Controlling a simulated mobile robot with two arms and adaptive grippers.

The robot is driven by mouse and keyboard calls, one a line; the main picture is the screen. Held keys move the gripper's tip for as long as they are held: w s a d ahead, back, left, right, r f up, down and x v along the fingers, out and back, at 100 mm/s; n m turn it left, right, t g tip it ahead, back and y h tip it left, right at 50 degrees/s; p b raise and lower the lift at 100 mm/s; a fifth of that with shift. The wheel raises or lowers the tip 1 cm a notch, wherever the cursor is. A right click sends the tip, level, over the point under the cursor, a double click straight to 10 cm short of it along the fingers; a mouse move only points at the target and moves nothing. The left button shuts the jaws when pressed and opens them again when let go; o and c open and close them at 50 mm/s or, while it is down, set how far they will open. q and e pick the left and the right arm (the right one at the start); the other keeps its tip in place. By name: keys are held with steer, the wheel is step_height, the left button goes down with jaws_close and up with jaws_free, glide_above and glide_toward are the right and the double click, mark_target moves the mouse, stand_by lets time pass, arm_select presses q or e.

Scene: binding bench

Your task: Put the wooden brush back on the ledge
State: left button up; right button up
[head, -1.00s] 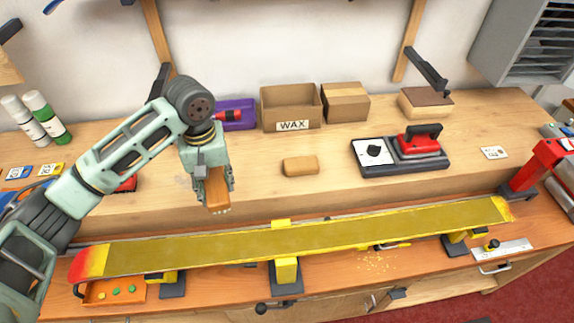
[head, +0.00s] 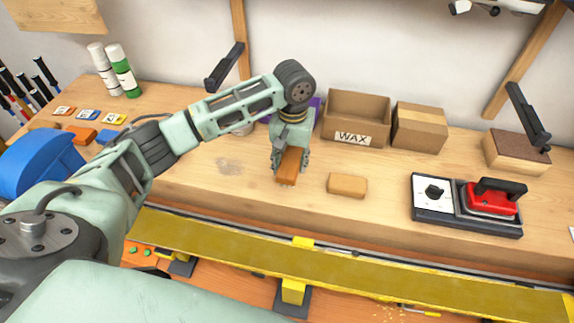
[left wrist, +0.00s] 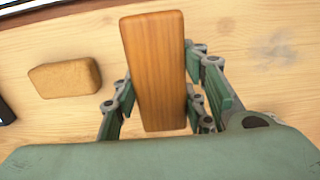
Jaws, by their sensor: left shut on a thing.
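The wooden brush (head: 289,166) is held in my left gripper (head: 288,160), over the light wooden ledge (head: 400,185) at the back of the bench. The gripper points down, just left of a tan block. In the left wrist view the brush (left wrist: 155,70) shows its smooth brown wooden back between the two green fingers, which are shut on its sides. The brush's underside is mostly hidden, and I cannot tell whether it touches the ledge. My right gripper is not in view.
The tan block (head: 347,185) lies right of the brush. A WAX box (head: 357,122) and a second carton (head: 419,128) stand behind. A red iron (head: 490,197) sits on its base further right. A long yellow ski (head: 230,247) runs in front.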

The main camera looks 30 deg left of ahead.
mark_target(286, 168)
arm_select(q)
steer(key=shift+w+a+f, duration=0.5)
steer(key=shift+a+f, duration=0.1)
steer(key=shift+a, duration=0.2)
steer(key=shift+a+f+p, duration=0.1)
steer(key=shift+f+p, duration=0.15)
steer(key=shift+p, duration=0.05)
step_height(286, 168, down, 3)
steer(key=shift+s+f+p, duration=0.1)
steer(key=shift+p, duration=0.5)
steer(key=shift+f, duration=0.25)
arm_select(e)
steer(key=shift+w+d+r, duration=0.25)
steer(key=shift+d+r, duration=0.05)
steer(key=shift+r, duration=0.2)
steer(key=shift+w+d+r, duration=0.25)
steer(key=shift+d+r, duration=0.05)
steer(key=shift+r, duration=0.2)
arm_select(q)
steer(key=shift+f, duration=0.1)
steer(key=o, duration=1.1)
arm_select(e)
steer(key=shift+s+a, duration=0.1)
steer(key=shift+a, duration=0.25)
